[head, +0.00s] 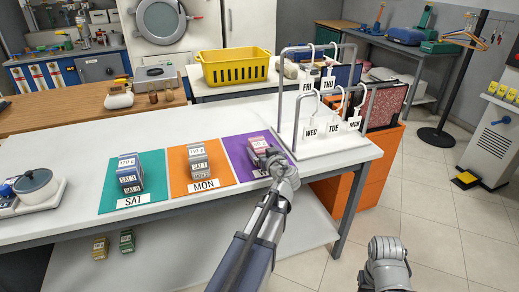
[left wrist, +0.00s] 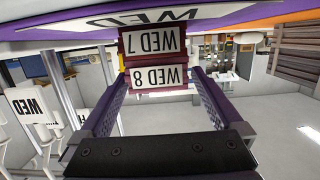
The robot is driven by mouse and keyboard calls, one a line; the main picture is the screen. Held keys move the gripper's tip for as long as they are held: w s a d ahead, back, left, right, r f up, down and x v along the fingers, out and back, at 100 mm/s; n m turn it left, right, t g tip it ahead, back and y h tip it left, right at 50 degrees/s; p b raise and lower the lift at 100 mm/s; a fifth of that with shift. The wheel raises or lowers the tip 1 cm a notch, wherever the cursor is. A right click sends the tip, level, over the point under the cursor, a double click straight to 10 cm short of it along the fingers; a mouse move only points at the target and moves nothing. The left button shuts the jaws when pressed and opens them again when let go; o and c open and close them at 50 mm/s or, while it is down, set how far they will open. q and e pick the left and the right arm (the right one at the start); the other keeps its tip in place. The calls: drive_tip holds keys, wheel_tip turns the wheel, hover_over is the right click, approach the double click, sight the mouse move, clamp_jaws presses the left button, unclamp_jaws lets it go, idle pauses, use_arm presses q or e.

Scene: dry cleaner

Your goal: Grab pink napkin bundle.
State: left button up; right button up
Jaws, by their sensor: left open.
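A small stack of pink-mauve napkin bundles (head: 259,144) stands on the purple mat (head: 240,155). In the left wrist view, which is upside down, the stack shows two tags: the WED 8 bundle (left wrist: 158,78) lies on top of the WED 7 bundle (left wrist: 154,41). My left gripper (head: 272,157) reaches in at the near right side of the stack, partly covering it and the mat's label. In the left wrist view its fingers (left wrist: 160,90) are open, one on each side of the WED 8 bundle. Whether they touch it I cannot tell.
A white hanger rack (head: 330,145) stands close on the right. Part of my right arm shows low right.

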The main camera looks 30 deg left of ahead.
sight(260, 144)
use_arm(q)
drive_tip(key=x, duration=0.3)
drive_tip(key=shift+w+a+f, duration=0.1)
drive_tip(key=shift+w+a, duration=0.15)
drive_tip(key=shift+w, duration=0.1)
drive_tip(key=shift+c, duration=0.4)
drive_tip(key=c, duration=1.2)
